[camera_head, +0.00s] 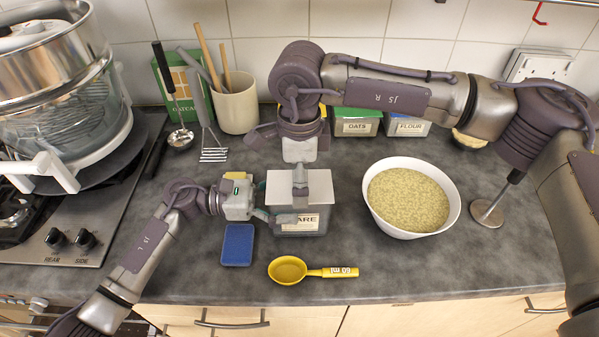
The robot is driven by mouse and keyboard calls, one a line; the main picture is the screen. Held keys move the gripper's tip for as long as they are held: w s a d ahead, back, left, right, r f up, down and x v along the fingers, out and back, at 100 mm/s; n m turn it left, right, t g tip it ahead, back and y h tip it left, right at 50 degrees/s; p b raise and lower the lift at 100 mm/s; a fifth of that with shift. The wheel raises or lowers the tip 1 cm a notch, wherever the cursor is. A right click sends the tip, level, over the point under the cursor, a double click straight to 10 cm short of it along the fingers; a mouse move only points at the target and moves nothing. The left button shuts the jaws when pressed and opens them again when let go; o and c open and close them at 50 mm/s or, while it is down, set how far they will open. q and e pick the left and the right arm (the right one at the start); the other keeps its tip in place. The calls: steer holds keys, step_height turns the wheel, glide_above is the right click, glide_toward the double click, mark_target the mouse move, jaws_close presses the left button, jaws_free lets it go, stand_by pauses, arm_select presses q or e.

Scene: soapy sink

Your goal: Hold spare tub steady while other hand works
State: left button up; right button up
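The spare tub (312,222) is a grey box with a pale lid (321,184), standing on the counter at the middle. Its front label shows only "ARE"; a finger covers the rest. My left gripper (272,204) comes from the left at the tub's left side. One finger lies across the tub's front, the other by its left rear edge, so it looks shut around the tub. My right gripper (300,173) points down over the lid. A grey upright piece below its palm meets the lid; whether that is its fingers or a handle is unclear.
A white bowl of grain (407,197) stands right. Oats (356,125) and flour (407,127) tubs stand behind, with a utensil crock (236,104). The hob and steamer fill the left.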

steer(key=c, duration=1.2)
arm_select(q)
steer(key=shift+s, duration=0.15)
arm_select(e)
steer(key=shift+s, duration=0.1)
steer(key=c, duration=0.6)
arm_select(q)
steer(key=shift+r, duration=0.1)
arm_select(e)
steer(key=shift+d+f, duration=0.1)
steer(key=shift+f, duration=0.1)
jaws_close()
steer(key=shift+r, duration=0.15)
steer(key=shift+r, duration=0.4)
